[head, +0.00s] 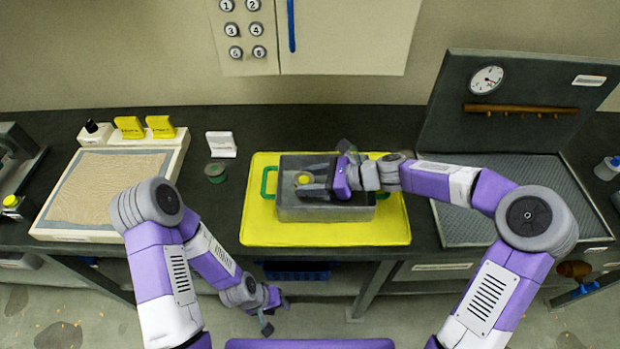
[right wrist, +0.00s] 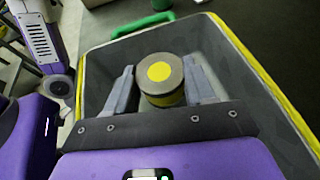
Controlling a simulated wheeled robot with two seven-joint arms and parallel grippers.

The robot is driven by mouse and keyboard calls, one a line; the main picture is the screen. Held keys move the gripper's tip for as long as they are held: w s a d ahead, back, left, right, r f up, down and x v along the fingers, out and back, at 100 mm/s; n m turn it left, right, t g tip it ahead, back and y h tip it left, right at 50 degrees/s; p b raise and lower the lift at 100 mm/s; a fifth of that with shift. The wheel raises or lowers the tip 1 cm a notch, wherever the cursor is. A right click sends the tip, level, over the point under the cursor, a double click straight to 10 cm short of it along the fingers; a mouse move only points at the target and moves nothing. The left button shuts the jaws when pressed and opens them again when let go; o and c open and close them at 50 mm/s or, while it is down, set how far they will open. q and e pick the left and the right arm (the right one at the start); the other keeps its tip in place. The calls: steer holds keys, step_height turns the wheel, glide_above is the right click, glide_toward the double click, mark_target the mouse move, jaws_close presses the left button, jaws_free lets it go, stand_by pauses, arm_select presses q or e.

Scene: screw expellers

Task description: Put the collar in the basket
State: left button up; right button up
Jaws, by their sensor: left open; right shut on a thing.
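The collar (right wrist: 161,77) is a short, dark brown-grey round piece with a yellow disc on top and a yellow band around its side. My right gripper (right wrist: 163,88) is shut on it, one finger on each side. In the head view the collar's yellow top (head: 304,179) shows between the fingers of my right gripper (head: 310,180), over the left half of the basket. The basket (head: 325,212) is a grey bin with green handles. Whether the collar touches the basket floor I cannot tell. My left gripper (head: 272,312) is open and empty, low in front of the bench.
The basket stands on a yellow mat (head: 325,233). A framed tray (head: 75,234) lies further left. A ribbed grey plate (head: 520,195) with a gauge panel (head: 540,90) stands right.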

steer(key=shift+f, duration=0.15)
steer(key=o, duration=1.2)
steer(key=shift+r, duration=0.3)
steer(key=p+v, duration=0.1)
steer(key=v, duration=0.5)
steer(key=p+v, duration=0.2)
steer(key=v, duration=0.4)
steer(key=shift+r, duration=0.3)
